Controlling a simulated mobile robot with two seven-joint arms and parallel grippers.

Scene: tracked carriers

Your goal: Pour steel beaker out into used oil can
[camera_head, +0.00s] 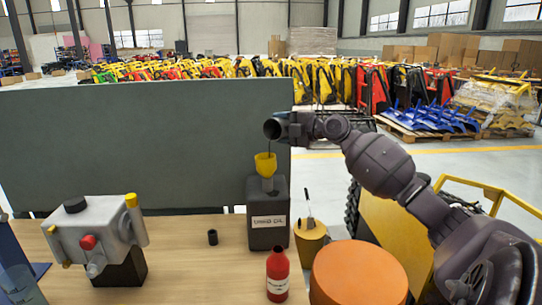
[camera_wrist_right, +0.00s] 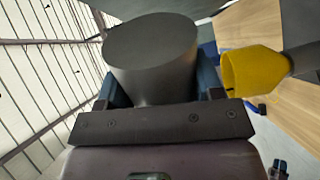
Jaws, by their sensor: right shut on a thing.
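The steel beaker (camera_head: 271,129) is tipped on its side high above the table, with its dark mouth facing left in the head view. My right gripper (camera_head: 290,127) is shut on it. A thin dark stream runs from the beaker's lip down to the yellow funnel (camera_head: 265,164). The funnel sits in the neck of the black used oil can (camera_head: 267,232), which stands upright on the table. In the right wrist view the grey beaker (camera_wrist_right: 150,50) sits between the fingers, with the yellow funnel (camera_wrist_right: 250,70) to the right. The beaker's inside is hidden. My left gripper is not in view.
A grey machine part (camera_head: 90,235) and a small black cup (camera_head: 212,237) stand on the wooden table (camera_head: 185,270). A red bottle (camera_head: 278,277) stands in front of the can. An orange drum (camera_head: 360,270) is at right. A grey-green panel (camera_head: 140,145) rises behind the table.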

